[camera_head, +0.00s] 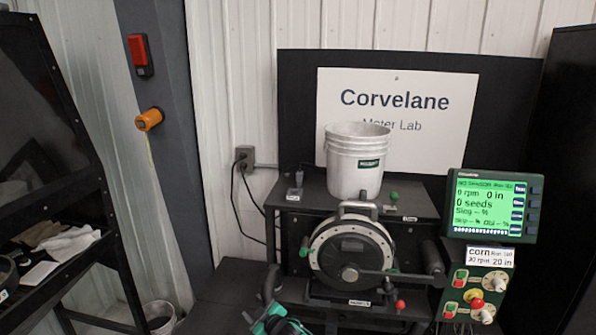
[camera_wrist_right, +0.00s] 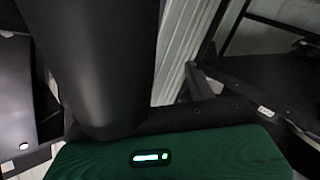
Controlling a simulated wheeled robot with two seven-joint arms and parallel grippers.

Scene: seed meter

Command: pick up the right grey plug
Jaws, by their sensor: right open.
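A grey outlet box (camera_head: 245,156) is on the ribbed wall at centre left. Dark cords (camera_head: 238,205) hang down from it. The plug ends at the box are too small to tell apart, so I cannot tell for sure which is the right grey plug. My right gripper (camera_head: 280,322) shows partly at the bottom edge of the head view, green and dark, well below the outlet and apart from it. It is open, with nothing seen in it. In the right wrist view a green housing with a small light fills the bottom; the fingertips are hidden. My left gripper is not in view.
A seed meter (camera_head: 352,250) with a round drum and crank stands on the bench. Behind it, a white bucket (camera_head: 357,165) stands on a dark shelf (camera_head: 415,200). A green display (camera_head: 492,207) and control box (camera_head: 476,295) are at right. A dark rack (camera_head: 75,160) stands at left.

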